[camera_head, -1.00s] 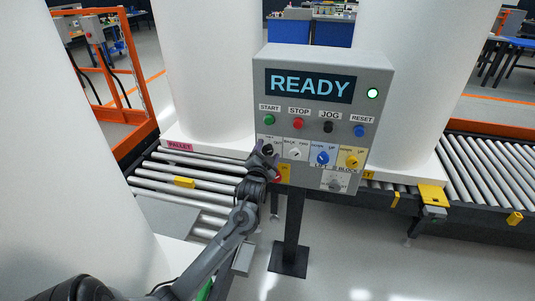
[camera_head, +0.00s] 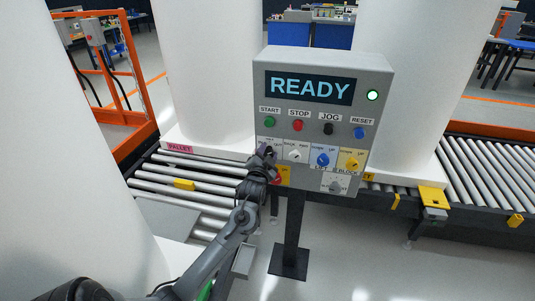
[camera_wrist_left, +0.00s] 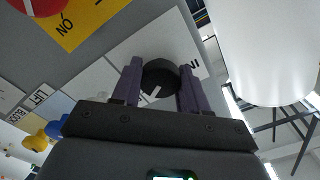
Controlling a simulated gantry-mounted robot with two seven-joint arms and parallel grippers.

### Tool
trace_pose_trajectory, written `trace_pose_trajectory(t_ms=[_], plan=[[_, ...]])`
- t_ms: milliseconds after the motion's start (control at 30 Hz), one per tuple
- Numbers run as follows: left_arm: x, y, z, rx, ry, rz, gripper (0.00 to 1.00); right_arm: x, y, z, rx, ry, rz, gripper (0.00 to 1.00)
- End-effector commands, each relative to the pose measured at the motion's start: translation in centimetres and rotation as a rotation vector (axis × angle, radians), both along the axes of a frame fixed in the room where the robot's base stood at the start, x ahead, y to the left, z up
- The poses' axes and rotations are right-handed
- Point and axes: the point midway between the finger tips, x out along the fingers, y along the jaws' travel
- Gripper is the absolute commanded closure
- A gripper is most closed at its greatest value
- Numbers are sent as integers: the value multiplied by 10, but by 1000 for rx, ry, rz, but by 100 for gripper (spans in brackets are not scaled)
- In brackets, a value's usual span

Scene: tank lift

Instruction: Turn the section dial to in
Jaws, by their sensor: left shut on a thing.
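The grey control panel (camera_head: 262,105) stands on a post in the head view, its screen (camera_head: 310,87) reading READY. My left gripper (camera_head: 264,153) is at the leftmost dial of the panel's dial row and hides most of that dial. In the left wrist view a black round dial (camera_wrist_left: 160,76) with a white pointer mark sits between the two fingers of my left gripper (camera_wrist_left: 158,88), which is shut on it. An IN label shows just beside the right finger. The pointer slants toward the lower left there, away from that label. My right gripper is not in view.
Beside the held dial are a white dial (camera_head: 295,155), a blue dial (camera_head: 323,159) and a yellow dial (camera_head: 351,163). A red button (camera_head: 277,178) on yellow sits close below my gripper. Roller conveyors (camera_head: 200,172) and large white tanks (camera_head: 208,75) flank the panel.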

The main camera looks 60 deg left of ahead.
Motion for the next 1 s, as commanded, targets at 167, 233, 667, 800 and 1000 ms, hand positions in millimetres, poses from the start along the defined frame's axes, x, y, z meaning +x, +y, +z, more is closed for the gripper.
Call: trace_pose_trajectory(t_ms=[167, 233, 667, 800, 1000], plan=[[0, 0, 2, -35, -30, -1, 87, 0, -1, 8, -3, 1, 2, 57], [0, 0, 2, -59, -53, -1, 87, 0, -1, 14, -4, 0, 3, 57], [0, 0, 4, -315, -303, 2, 87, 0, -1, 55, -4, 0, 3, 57], [0, 0, 4, -408, -398, 1, 87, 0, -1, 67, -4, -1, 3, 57], [0, 0, 3, -544, -532, 2, 87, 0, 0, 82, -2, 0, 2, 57]])
